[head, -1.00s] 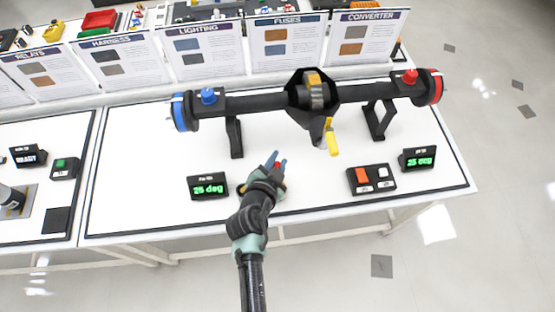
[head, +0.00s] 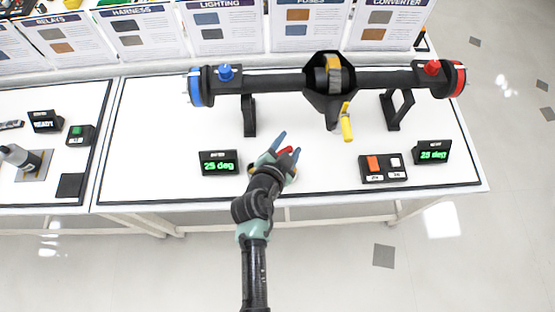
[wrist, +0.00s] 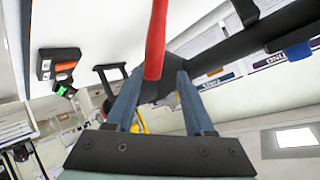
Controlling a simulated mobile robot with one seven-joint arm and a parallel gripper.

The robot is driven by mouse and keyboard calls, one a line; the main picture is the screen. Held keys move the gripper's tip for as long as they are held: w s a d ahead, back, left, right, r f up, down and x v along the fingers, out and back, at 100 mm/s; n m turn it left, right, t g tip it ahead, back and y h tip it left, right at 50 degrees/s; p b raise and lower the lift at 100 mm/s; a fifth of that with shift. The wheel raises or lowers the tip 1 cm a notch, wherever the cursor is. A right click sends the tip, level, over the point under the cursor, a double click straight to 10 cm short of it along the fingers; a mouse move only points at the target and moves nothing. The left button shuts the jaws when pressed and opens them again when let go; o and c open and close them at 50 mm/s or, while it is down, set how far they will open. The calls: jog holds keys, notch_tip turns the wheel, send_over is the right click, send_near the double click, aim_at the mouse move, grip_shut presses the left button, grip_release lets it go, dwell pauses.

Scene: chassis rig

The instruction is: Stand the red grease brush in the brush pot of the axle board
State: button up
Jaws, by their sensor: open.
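My gripper (head: 287,147) is open over the front of the white axle board (head: 330,178); its blue-grey fingers also show in the wrist view (wrist: 159,78). A red rod, seemingly the red grease brush's handle (wrist: 156,38), runs down from the top of the wrist view to between the fingertips. A gap shows between it and each finger, so it does not look gripped. In the head view only a small red bit shows between the fingers. The brush's lower end and the brush pot cannot be made out; my wrist hides that part of the board.
A black axle (head: 275,80) with a blue left hub and red right hub stands behind my gripper on black supports. A yellow handle (head: 347,128) hangs from its middle. A "25 deg" display (head: 219,163) is left, a switch box (head: 383,168) right. Upright cards line the back.

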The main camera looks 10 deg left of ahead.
jog(key=b+v, duration=0.1)
jog(key=v, duration=0.9)
jog(key=w+d+r+n+t, duration=0.1)
jog(key=w+r+t, duration=0.25)
jog(key=r, duration=0.85)
jog(key=w+d+r+n+t+y, duration=0.15)
jog(key=w+r, duration=0.25)
jog(key=r, duration=0.7)
jog(key=w+r+n+t, duration=0.1)
jog(key=w+r+t, duration=0.25)
jog(key=r, duration=0.85)
jog(key=s+d+r+n+t, duration=0.1)
jog(key=s+r+t, duration=0.1)
jog(key=r, duration=0.7)
jog(key=s+d+r+n+t, duration=0.2)
jog(key=s+r, duration=0.3)
jog(key=r, duration=0.4)
jog(key=s+d+r+n+t, duration=0.1)
jog(key=s+r+n+t, duration=0.1)
jog(key=r, duration=0.7)
jog(key=shift+s+d+r+t, duration=0.2)
jog(key=shift+s+t, duration=0.45)
jog(key=shift+s, duration=0.55)
jog(key=shift+o, duration=0.3)
jog(key=shift+w+f, duration=0.1)
